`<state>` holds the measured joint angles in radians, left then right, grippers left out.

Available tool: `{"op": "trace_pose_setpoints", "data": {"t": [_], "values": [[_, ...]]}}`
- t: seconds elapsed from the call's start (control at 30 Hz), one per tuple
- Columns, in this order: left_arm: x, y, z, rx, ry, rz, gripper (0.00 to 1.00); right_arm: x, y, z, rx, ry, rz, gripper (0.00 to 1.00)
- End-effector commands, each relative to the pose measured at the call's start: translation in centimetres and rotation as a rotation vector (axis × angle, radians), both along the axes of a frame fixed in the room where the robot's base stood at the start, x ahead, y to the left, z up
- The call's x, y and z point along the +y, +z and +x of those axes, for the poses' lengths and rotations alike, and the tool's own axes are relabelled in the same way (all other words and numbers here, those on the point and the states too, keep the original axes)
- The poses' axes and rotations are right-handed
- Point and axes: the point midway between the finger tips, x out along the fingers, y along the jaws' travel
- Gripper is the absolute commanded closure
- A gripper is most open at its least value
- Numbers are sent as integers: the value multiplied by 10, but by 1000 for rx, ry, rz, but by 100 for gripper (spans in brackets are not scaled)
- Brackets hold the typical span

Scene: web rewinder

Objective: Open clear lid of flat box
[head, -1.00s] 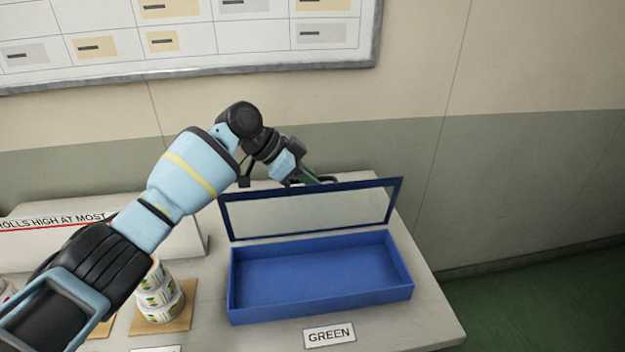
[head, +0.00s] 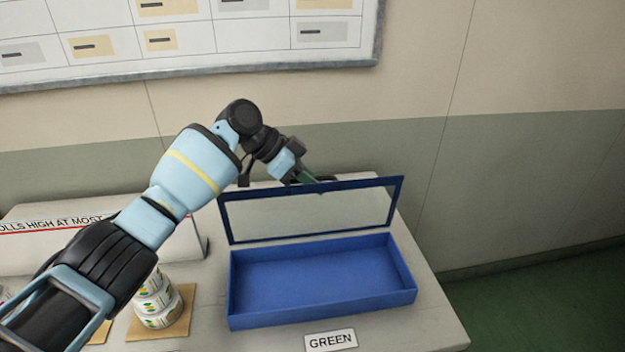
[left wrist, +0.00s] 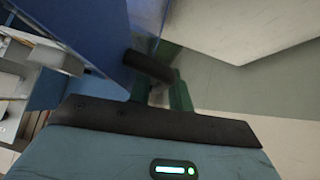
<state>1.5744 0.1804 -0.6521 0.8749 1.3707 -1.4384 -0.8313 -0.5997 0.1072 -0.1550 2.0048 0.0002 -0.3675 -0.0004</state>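The flat blue box (head: 322,315) sits open on the table, empty inside. Its lid, a blue frame around a clear pane (head: 300,213), stands raised along the box's back edge. My left gripper (head: 310,183) is at the lid's upper edge, on its far side, with its green fingers partly seen through the pane. In the left wrist view, the green fingers (left wrist: 165,92) are beside a dark rounded bar (left wrist: 150,68) and the blue lid frame (left wrist: 85,30). Whether they are closed on anything is unclear. My right gripper is not in view.
A label reading GREEN (head: 331,341) is in front of the box. A stack of white rolls (head: 157,302) stands on a tan square to the left, near my left arm. A white sign (head: 60,228) is behind it. The wall rises behind the table.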

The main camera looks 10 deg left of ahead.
Motion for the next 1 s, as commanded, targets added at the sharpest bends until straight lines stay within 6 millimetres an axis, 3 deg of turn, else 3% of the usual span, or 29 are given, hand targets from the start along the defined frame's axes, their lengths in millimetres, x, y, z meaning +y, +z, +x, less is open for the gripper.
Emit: {"op": "trace_pose_setpoints", "data": {"t": [0.17, 0.6, 1.0], "values": [[5, 5, 0, -2, 1, 0, 80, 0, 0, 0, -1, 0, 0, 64], [48, 48, -7, -2, 2, 0, 80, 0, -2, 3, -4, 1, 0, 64], [55, 55, -9, 0, 0, 0, 80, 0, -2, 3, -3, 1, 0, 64]]}}
